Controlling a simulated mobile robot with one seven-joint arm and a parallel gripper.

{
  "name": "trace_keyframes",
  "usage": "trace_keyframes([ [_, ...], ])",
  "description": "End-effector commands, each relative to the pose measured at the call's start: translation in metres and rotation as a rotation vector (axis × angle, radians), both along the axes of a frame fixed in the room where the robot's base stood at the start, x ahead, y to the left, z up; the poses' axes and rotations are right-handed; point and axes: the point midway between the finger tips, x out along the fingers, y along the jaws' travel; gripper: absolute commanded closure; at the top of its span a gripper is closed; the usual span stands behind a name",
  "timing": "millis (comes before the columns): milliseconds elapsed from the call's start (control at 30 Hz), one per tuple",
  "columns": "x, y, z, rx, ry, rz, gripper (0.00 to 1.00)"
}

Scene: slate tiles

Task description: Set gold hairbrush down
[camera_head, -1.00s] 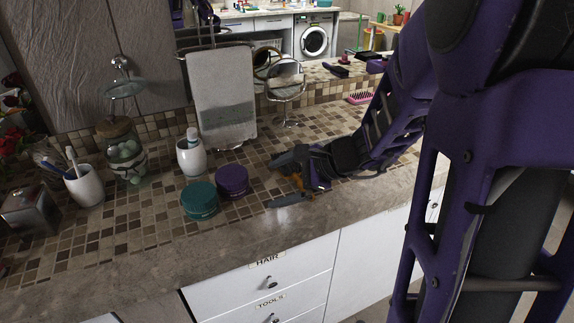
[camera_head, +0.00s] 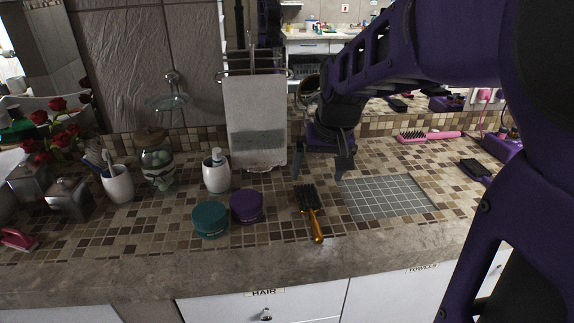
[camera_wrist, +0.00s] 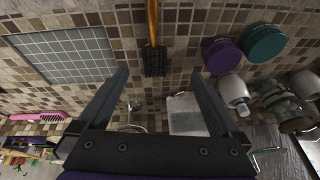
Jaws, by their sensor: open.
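The gold hairbrush (camera_head: 313,217) lies on the tiled counter, its black bristle head toward the back wall and its gold handle toward the front edge. It also shows in the wrist view (camera_wrist: 154,58), at the top between my fingers in the picture. My gripper (camera_head: 318,173) is open and empty above the counter, just behind and above the brush head, apart from it. In the wrist view my gripper (camera_wrist: 160,75) has its two fingers spread wide with nothing between them.
A purple jar (camera_head: 246,207) and a teal jar (camera_head: 210,220) stand left of the brush. A grey grid mat (camera_head: 388,197) lies to its right, bare. A pink hairbrush (camera_head: 430,136) and a dark brush (camera_head: 475,170) lie farther right. A white bottle (camera_head: 216,176) stands behind the jars.

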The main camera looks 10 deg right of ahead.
Motion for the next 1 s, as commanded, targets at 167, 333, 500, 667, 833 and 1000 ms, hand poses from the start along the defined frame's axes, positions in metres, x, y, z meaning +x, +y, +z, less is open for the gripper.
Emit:
trace_keyframes([
  [167,0.007,-0.005,0.013,-0.077,-0.035,0.064,0.00],
  [333,0.013,-0.006,-0.002,-0.091,-0.035,0.075,0.00],
  [500,0.027,-0.006,-0.038,-0.090,-0.033,0.071,0.00],
  [667,0.040,-0.006,-0.069,-0.089,-0.034,0.073,0.00],
  [833,0.051,-0.006,-0.092,-0.089,-0.036,0.071,0.00],
  [1000,0.055,-0.006,-0.101,-0.089,-0.038,0.071,0.00],
])
